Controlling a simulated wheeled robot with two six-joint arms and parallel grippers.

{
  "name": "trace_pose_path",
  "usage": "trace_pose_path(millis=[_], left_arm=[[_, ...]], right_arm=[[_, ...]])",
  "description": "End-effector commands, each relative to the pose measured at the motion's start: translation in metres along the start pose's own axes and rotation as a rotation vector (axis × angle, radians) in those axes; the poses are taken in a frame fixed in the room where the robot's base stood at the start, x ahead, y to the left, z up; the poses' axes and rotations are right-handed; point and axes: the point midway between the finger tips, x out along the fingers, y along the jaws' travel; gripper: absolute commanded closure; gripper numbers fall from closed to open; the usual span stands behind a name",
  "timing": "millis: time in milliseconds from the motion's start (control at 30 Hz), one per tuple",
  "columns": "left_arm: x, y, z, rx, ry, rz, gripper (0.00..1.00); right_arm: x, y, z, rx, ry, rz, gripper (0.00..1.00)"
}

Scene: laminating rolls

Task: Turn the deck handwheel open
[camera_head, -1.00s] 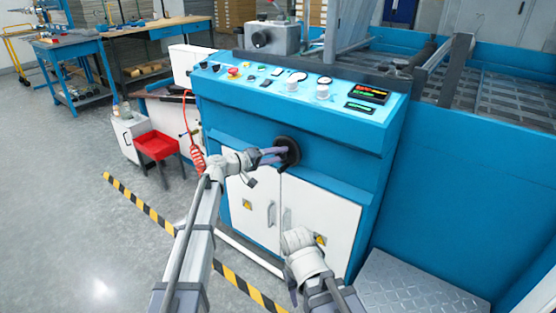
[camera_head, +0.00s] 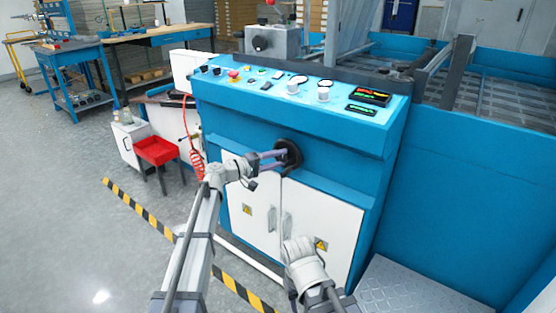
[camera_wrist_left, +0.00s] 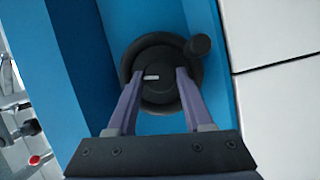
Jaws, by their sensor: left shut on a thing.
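The deck handwheel (camera_head: 294,157) is a small black round wheel on the blue front of the machine, below the control panel. In the left wrist view the handwheel (camera_wrist_left: 158,97) shows a dark hub with a pale mark and a round knob (camera_wrist_left: 200,45) at its upper right. My left gripper (camera_head: 279,159) reaches it from the left. In the left wrist view the two purple-grey fingers of my left gripper (camera_wrist_left: 160,75) lie on either side of the hub, shut on the wheel. My right arm's wrist (camera_head: 304,262) is low before the white doors; its fingertips cannot be made out.
The control panel (camera_head: 300,92) with buttons and displays slopes above the wheel. White cabinet doors (camera_head: 325,225) with handles are below. A striped floor line (camera_head: 140,205) crosses the open floor.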

Motion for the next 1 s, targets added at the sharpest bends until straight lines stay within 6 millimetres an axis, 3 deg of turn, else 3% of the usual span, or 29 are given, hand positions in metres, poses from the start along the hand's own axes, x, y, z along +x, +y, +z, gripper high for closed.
trace_pose_path(millis=[33,300,633,1000], left_arm=[[0.0,-0.001,0.001,0.002,-0.003,-0.003,0.48],[0.0,0.0,0.001,0.002,-0.001,-0.001,0.19],[-0.007,0.0,0.001,0.001,0.0,-0.001,0.19],[-0.064,0.0,0.001,0.002,0.001,-0.001,0.19]], right_arm=[[0.0,0.0,0.0,0.0,0.0,0.0,0.5],[0.0,0.0,0.0,0.0,0.0,0.0,0.5],[-0.001,0.0,0.0,0.0,0.0,0.0,0.5],[-0.004,0.001,0.0,0.001,0.0,0.001,0.5]])
